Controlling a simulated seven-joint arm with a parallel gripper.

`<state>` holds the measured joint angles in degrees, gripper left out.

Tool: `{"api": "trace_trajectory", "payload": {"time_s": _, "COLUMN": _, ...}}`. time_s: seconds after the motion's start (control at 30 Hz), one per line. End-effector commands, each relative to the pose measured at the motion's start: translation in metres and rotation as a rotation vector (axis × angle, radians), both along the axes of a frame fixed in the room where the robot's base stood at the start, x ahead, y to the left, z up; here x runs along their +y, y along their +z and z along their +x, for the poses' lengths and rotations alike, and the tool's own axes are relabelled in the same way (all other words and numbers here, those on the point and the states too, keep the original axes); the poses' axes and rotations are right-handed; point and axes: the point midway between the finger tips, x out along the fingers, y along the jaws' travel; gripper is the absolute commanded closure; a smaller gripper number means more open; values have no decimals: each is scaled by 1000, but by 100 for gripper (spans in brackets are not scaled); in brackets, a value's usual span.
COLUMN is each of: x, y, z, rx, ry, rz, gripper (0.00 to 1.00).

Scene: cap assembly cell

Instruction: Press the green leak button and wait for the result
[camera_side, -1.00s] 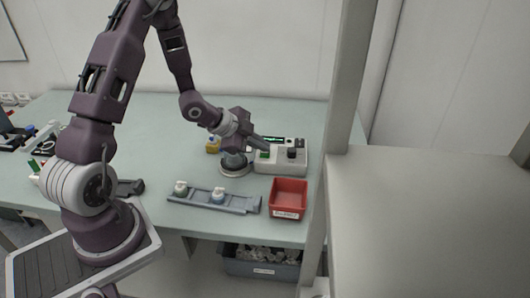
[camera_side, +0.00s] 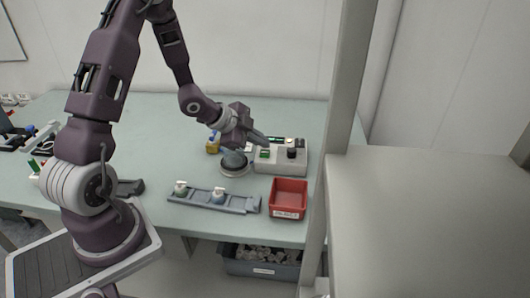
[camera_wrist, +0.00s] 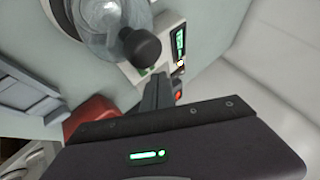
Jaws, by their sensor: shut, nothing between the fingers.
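The tester (camera_side: 280,161) is a pale box with a dark display on its top and a black knob (camera_side: 291,153). The green button (camera_side: 264,154) is on its left part. The display (camera_wrist: 179,42) has green lit marks that I cannot read.
A round stand (camera_side: 236,170) with a grey dome sits left of the tester. In the wrist view a clear vessel (camera_wrist: 105,20) is near the dark knob. A red bin (camera_side: 289,192) and a grey rail (camera_side: 240,204) with two white-topped pieces lie in front.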

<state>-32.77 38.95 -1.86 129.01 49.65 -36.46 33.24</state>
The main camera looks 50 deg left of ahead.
Motion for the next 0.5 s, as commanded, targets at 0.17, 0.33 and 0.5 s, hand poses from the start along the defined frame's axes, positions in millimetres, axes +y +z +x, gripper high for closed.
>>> {"api": "trace_trajectory", "payload": {"time_s": 0.17, "x": 0, "y": 0, "z": 0, "rx": 0, "ry": 0, "rz": 0, "gripper": 100}}
{"api": "trace_trajectory", "payload": {"time_s": 0.33, "x": 0, "y": 11, "z": 1, "rx": -4, "ry": -1, "rz": 0, "gripper": 100}}
{"api": "trace_trajectory", "payload": {"time_s": 0.5, "x": 1, "y": 28, "z": 1, "rx": -4, "ry": 0, "rz": 2, "gripper": 100}}
